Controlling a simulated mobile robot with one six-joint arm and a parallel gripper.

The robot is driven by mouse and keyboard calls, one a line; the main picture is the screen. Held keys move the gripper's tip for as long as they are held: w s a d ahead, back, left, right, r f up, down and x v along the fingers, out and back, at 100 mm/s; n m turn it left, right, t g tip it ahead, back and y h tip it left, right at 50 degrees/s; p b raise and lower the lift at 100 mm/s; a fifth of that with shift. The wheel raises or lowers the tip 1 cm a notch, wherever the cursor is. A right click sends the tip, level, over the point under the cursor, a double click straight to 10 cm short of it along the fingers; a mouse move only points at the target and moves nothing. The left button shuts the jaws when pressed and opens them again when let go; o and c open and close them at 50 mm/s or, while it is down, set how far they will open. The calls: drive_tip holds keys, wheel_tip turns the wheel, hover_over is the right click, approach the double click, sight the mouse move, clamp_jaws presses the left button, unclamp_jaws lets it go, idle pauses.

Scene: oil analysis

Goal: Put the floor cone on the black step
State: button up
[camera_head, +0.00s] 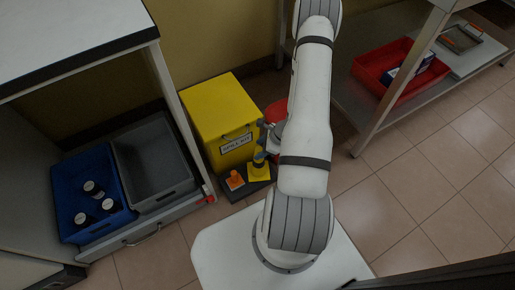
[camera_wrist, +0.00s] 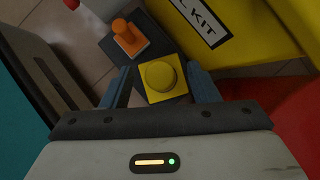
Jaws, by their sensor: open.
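A yellow cone-like piece with a square base and round top (camera_wrist: 160,76) is on the dark step (camera_wrist: 178,100), between my finger tips as seen in the wrist view. It also shows in the head view (camera_head: 259,172), partly hidden by my gripper. A smaller orange cone-like piece (camera_wrist: 127,38) with a square base stands beside it on the step, and shows in the head view (camera_head: 235,180). My gripper (camera_wrist: 161,84) is open, its two blue fingers on either side of the yellow piece. I cannot tell whether they touch it.
A yellow spill kit box (camera_head: 218,110) stands right behind the step. At left a bench shelf holds a blue crate (camera_head: 70,180) with bottles and a grey crate (camera_head: 150,155). Tiled floor is free at right.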

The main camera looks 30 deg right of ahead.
drive_tip(key=p+v, duration=0.3)
drive_tip(key=v, duration=0.5)
drive_tip(key=w+a+r+n+g, duration=0.1)
drive_tip(key=a+r+n, duration=0.5)
drive_tip(key=r, duration=0.5)
drive_tip(key=w+a+r+n+g, duration=0.15)
drive_tip(key=a+r+n, duration=0.4)
drive_tip(key=r, duration=0.55)
drive_tip(key=s+a+r+n+h, duration=0.2)
drive_tip(key=s+r+n, duration=0.4)
drive_tip(key=r, duration=0.2)
drive_tip(key=s+a+r+n+h, duration=0.2)
drive_tip(key=s+r+n+h, duration=0.1)
drive_tip(key=s+r+n, duration=0.2)
wheel_tip(320, 180, up, 3)
drive_tip(key=shift+s+a+r+n, duration=0.15)
drive_tip(key=shift+s+a+n, duration=0.25)
drive_tip(key=shift+n, duration=0.75)
wheel_tip(320, 180, up, 33)
drive_tip(key=t+p, duration=0.1)
drive_tip(key=p, duration=2.8)
drive_tip(key=shift+s+p, duration=0.2)
drive_tip(key=shift+p, duration=0.15)
